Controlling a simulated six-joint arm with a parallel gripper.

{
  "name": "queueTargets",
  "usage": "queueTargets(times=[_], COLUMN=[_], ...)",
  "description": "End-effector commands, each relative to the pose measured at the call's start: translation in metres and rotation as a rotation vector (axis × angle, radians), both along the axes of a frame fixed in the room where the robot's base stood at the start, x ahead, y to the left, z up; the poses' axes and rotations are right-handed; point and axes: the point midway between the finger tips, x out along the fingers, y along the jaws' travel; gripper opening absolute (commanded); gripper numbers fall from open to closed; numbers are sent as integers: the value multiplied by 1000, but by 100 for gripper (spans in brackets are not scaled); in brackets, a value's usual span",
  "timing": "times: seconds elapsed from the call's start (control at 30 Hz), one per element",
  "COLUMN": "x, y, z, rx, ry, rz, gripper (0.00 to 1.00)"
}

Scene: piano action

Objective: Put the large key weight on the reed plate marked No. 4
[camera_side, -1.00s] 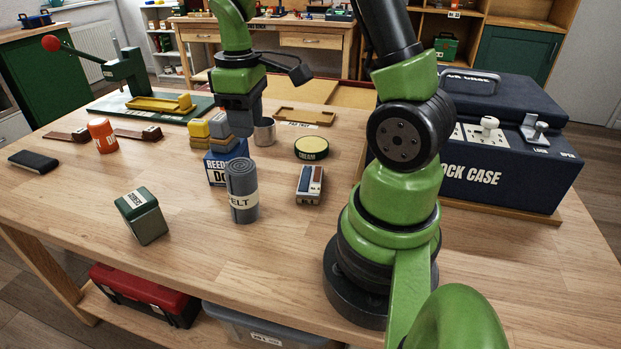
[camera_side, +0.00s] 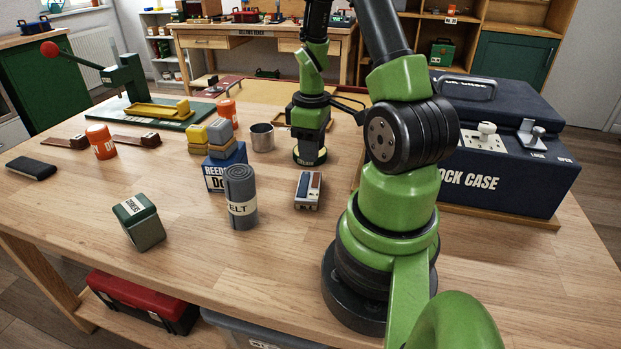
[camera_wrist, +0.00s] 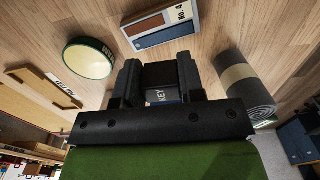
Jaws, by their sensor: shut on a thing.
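My gripper (camera_side: 309,150) is in front of the round cream-topped tin (camera_side: 299,158) in the side view. In the wrist view its jaws (camera_wrist: 158,72) are shut on a dark block marked "KEY" (camera_wrist: 163,92), the key weight; its lettering is partly hidden. In the side view I cannot make the weight out. The reed plate marked No. 4 (camera_wrist: 160,32), with a blue and a reddish-brown strip, lies flat on the table beyond the jaws. In the side view the plate (camera_side: 308,190) is nearer the camera than my gripper, and nothing rests on it.
A grey felt roll (camera_side: 241,196) stands left of the plate. Behind it are a blue box (camera_side: 219,172), yellow and grey blocks (camera_side: 220,131) and a metal cup (camera_side: 262,137). A large blue case (camera_side: 505,160) stands right. The table front is mostly clear.

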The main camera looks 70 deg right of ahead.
Motion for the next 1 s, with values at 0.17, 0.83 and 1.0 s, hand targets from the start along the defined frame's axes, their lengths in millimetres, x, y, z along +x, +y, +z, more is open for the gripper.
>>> queueTargets(times=[0.17, 0.83, 1.0], x=[0, 0, 0], y=[0, 0, 0], z=[-26, -71, -73], rx=[2, -2, -1], ry=[2, -1, 0], rz=[0, 0, -1], gripper=[8, 8, 47])
